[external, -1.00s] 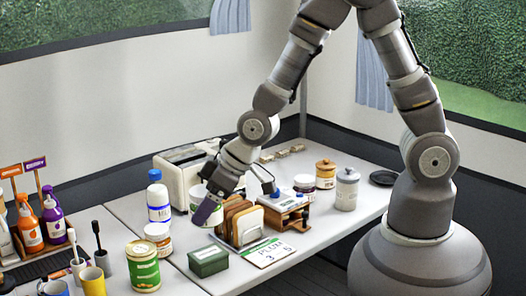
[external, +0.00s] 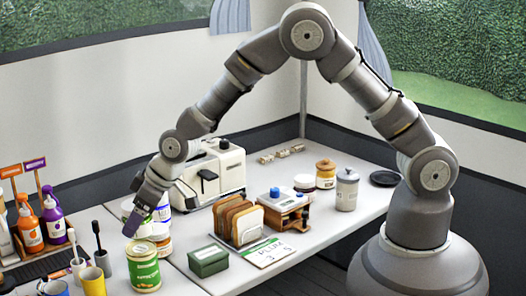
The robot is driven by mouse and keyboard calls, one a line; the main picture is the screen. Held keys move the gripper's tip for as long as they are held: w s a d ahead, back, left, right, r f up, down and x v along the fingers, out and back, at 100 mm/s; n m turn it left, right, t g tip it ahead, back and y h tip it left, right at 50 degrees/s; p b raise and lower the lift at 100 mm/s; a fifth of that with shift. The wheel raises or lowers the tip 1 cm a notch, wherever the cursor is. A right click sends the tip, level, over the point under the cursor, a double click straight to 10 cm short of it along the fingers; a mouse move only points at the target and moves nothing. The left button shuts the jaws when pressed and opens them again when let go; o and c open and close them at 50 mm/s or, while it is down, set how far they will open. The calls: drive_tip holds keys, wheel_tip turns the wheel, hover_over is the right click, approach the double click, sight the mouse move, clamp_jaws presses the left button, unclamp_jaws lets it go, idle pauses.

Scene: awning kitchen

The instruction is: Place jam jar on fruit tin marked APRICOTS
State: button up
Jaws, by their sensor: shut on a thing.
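The finger hides much of the jar. They are at the left of the external view, just above or behind a green tin (external: 144,274) with a pale top. The lettering on the tin's yellowish label is too small to read, so I cannot tell whether it says APRICOTS. I cannot tell whether the jar touches the tin.
A white-lidded jar (external: 163,248) and a white bottle (external: 163,210) stand close right of the gripper. A green box (external: 208,262), a rack of brown boards (external: 238,220) and a toaster (external: 218,172) stand further right. Cups and purple and orange spray bottles (external: 54,222) are left.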

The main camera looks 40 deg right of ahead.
drive_tip(key=shift+w+a+f+b, duration=0.15)
drive_tip(key=shift+f+b, duration=0.75)
drive_tip(key=shift+f, duration=0.85)
